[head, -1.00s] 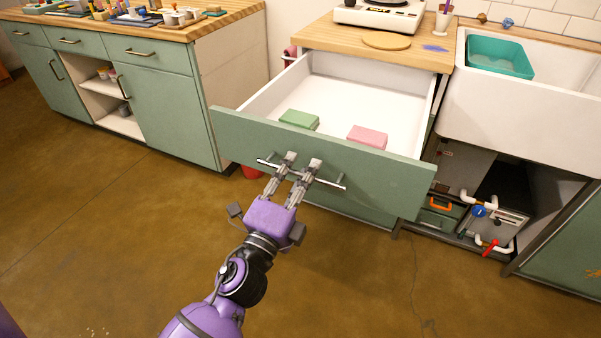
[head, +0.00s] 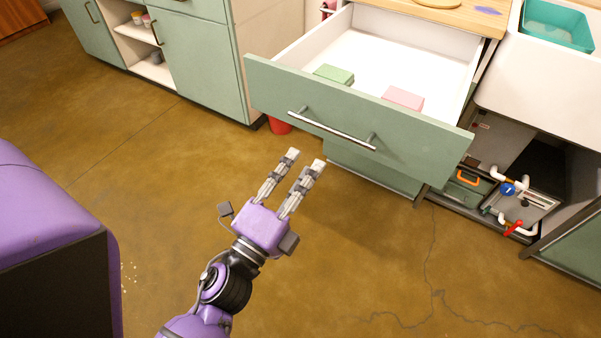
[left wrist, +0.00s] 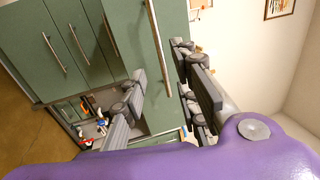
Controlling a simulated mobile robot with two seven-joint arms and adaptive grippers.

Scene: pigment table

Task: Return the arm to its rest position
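My left gripper (head: 304,160) is open and empty in the head view, over the floor in front of the drawer. Its two fingers stand apart with a clear gap. In the left wrist view the fingers (left wrist: 160,85) are also spread, with nothing between them. The open drawer (head: 290,90) has a green front and a metal bar handle (head: 332,131). The fingertips are apart from the handle, in front of it. My right gripper is not in view.
A green block (head: 334,74) and a pink block (head: 402,98) lie in the drawer. A red bucket (head: 279,126) stands on the floor behind the drawer front. Pipes and a toolbox (head: 466,190) are under the sink at right. The floor (head: 340,270) near my arm is clear.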

